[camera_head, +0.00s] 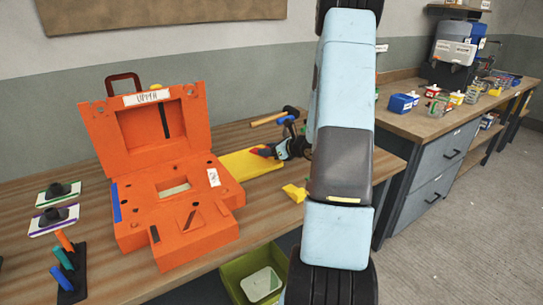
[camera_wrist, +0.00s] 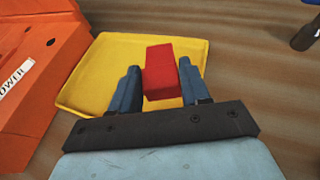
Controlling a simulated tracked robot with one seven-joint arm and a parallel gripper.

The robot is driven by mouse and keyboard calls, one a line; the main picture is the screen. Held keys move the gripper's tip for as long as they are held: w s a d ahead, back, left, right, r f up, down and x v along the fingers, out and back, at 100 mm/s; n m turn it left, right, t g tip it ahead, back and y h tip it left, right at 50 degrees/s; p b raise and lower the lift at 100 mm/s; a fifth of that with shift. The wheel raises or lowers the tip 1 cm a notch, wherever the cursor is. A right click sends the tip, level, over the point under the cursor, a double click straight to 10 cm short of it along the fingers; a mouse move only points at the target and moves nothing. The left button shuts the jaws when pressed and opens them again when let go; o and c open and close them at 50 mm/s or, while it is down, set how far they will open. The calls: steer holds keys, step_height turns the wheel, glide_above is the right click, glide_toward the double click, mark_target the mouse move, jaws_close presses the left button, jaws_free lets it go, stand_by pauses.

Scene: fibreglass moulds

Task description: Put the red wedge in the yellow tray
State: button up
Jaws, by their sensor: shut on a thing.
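The red wedge (camera_wrist: 160,71) is between the two blue-grey fingers of my gripper (camera_wrist: 158,88) in the wrist view. My gripper is shut on it and holds it over the near right part of the yellow tray (camera_wrist: 90,80). I cannot tell whether the wedge touches the tray floor. In the head view the red wedge (camera_head: 262,152) shows small at the tip of my gripper (camera_head: 272,151), over the yellow tray (camera_head: 240,163). My arm hides the area just right of the gripper.
An open orange case (camera_head: 190,225) stands close left of the tray. A hammer (camera_head: 270,118) lies behind the tray, and a yellow block (camera_head: 295,192) sits near the bench's front edge. A green bin (camera_head: 235,270) is below the bench. Bare wood lies right of the tray.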

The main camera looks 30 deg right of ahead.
steer(key=shift+f, duration=1.35)
steer(key=shift+f, duration=0.1)
steer(key=o, duration=0.9)
